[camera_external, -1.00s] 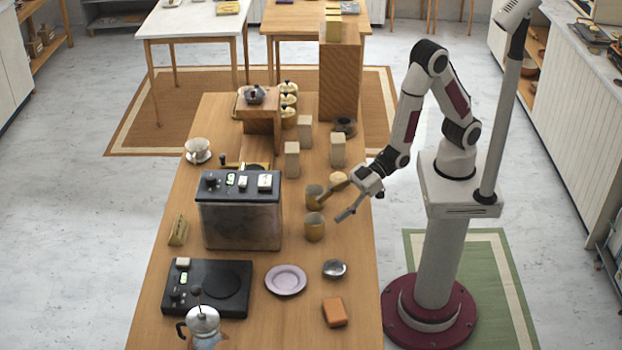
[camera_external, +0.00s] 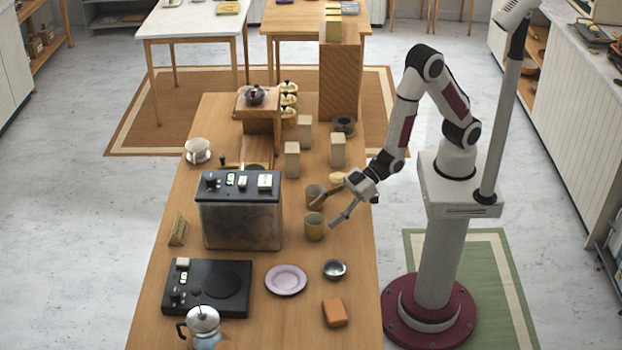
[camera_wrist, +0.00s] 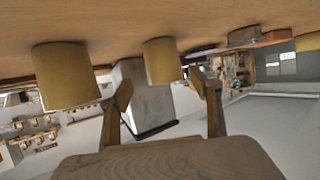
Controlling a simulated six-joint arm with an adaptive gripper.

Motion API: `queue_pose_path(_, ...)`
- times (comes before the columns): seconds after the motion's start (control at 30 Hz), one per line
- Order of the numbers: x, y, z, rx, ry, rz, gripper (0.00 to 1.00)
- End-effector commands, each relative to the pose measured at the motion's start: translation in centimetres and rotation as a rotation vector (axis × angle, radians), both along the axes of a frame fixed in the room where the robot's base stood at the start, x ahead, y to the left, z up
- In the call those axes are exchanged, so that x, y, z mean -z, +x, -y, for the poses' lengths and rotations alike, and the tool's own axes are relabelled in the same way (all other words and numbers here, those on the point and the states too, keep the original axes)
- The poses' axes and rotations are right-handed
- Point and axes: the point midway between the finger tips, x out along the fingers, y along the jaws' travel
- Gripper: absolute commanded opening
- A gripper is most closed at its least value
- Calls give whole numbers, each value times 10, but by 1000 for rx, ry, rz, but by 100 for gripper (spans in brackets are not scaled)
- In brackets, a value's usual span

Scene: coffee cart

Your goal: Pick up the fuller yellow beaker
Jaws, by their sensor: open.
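Two yellow beakers stand upright on the wooden cart top, in front of my gripper. The nearer one (camera_external: 314,228) is left of my fingertips in the external view; the farther one (camera_external: 313,192) is partly behind a finger. I cannot tell which is fuller. My gripper (camera_external: 325,213) is open and empty, tilted down toward the nearer beaker. The wrist view looks upside down, with one beaker (camera_wrist: 161,60) between the fingertips of my gripper (camera_wrist: 164,84) and ahead of them, and another beaker (camera_wrist: 64,76) outside at left. Neither appears held.
A boxy machine (camera_external: 240,223) stands left of the beakers. A pink plate (camera_external: 286,280), a metal bowl (camera_external: 334,269) and an orange block (camera_external: 335,313) lie nearer the camera. Pale upright blocks (camera_external: 338,149) stand farther back. The strip right of the nearer beaker is clear.

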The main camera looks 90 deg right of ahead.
Motion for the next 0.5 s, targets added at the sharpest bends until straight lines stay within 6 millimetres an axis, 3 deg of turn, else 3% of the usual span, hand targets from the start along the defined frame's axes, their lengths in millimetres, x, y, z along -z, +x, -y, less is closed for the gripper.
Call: queue_pose_path(0.5, 14, 25, -25, 0, 0, 0, 63)
